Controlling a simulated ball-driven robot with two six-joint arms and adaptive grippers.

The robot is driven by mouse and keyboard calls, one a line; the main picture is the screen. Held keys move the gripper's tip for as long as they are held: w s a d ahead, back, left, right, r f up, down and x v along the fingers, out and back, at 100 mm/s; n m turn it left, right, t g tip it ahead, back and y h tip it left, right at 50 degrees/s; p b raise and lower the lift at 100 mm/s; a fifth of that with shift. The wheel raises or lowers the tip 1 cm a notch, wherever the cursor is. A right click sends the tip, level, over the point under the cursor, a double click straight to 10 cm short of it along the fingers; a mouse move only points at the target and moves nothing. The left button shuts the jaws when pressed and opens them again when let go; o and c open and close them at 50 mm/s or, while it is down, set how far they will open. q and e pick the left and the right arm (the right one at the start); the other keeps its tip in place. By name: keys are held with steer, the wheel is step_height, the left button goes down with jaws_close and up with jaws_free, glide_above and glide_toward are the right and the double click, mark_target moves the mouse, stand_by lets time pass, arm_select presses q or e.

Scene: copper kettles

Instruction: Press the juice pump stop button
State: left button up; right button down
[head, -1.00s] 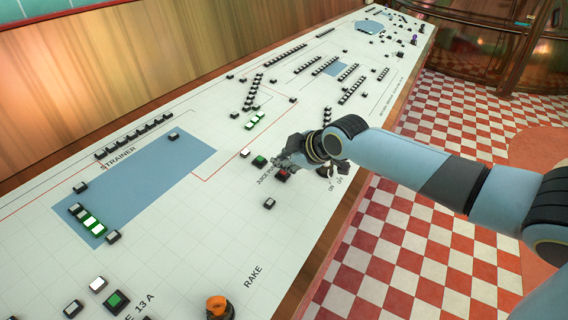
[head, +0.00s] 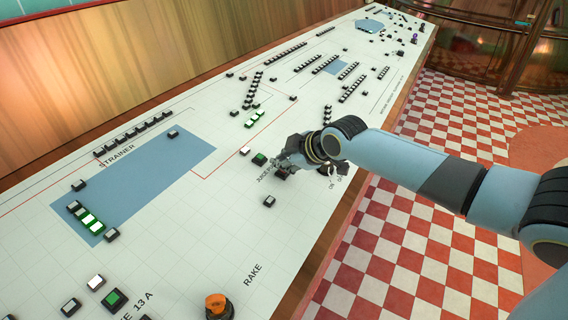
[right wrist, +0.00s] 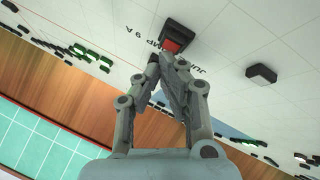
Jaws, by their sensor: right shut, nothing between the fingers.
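The juice pump's red button (right wrist: 172,46) sits in a black square housing beside the printed pump label in the right wrist view. In the head view it is mostly hidden by my right gripper (head: 281,168). The right gripper is shut and empty, its fingertips (right wrist: 168,61) right at the near edge of the red button. I cannot tell whether they touch it. A green button (head: 259,159) stands just left of the gripper on the white console (head: 215,225). My left gripper is not in view.
A white-capped button (head: 245,151) is beside the green one. A small dark button (head: 269,201) lies nearer the front, and an orange knob (head: 217,304) is at the bottom. On and off labels sit right of the gripper. The panel between is bare.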

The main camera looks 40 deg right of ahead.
steer(key=shift+w+f+b, duration=0.1)
steer(key=shift+f+b, duration=0.25)
steer(key=shift+f, duration=0.05)
stand_by(0.6)
steer(key=shift+s+r+p, duration=0.2)
steer(key=shift+r+p, duration=0.7)
steer(key=shift+p, duration=0.05)
steer(key=r+p, duration=0.3)
steer(key=s+r+p, duration=0.1)
steer(key=r+p, duration=0.1)
steer(key=p, duration=0.1)
steer(key=shift+s+d+r, duration=0.1)
steer(key=shift+d+r, duration=0.05)
steer(key=shift+r, duration=0.25)
stand_by(0.5)
